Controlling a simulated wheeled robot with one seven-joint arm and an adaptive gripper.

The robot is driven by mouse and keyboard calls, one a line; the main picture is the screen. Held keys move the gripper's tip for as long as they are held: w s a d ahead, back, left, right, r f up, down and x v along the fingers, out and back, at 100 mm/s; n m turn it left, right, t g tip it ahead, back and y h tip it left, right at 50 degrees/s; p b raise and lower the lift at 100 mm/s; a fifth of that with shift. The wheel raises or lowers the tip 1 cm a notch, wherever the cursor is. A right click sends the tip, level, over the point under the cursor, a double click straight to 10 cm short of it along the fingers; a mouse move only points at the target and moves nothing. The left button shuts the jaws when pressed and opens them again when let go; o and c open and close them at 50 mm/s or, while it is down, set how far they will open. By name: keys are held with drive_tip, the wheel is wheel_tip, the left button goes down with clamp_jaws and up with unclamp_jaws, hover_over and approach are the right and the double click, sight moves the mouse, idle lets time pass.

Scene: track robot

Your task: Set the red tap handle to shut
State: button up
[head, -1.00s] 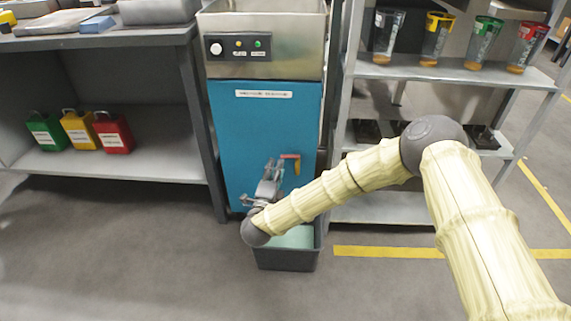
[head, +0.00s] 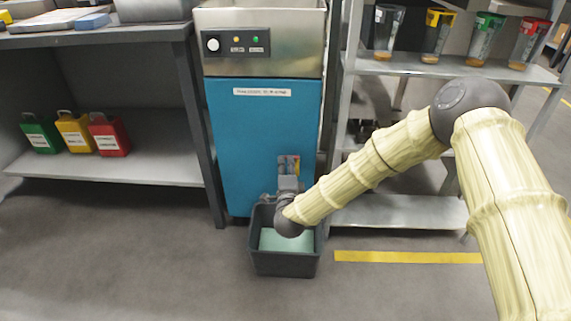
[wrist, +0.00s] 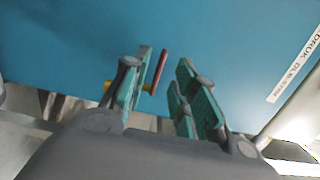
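The red tap handle (wrist: 159,72) shows in the wrist view as a thin red bar in front of the blue cabinet panel. Yellow tap parts (wrist: 148,88) show at its lower end and beyond the left finger. My gripper (wrist: 165,66) is open, with its green-padded fingers apart. The handle lies between the fingers in that view, close to the left one; I cannot tell whether they touch. In the head view my gripper (head: 289,184) is low at the front of the blue cabinet (head: 262,125) and largely hides the tap.
A dark bin (head: 285,264) with a pale green inside stands under my wrist. A shelf (head: 120,172) with green, yellow and red containers is on the left. A rack (head: 400,212) with several cups stands close on the right. Open floor lies in front.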

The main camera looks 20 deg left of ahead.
drive_tip(key=shift+b+x, duration=0.5)
drive_tip(key=shift+x, duration=1.4)
clamp_jaws()
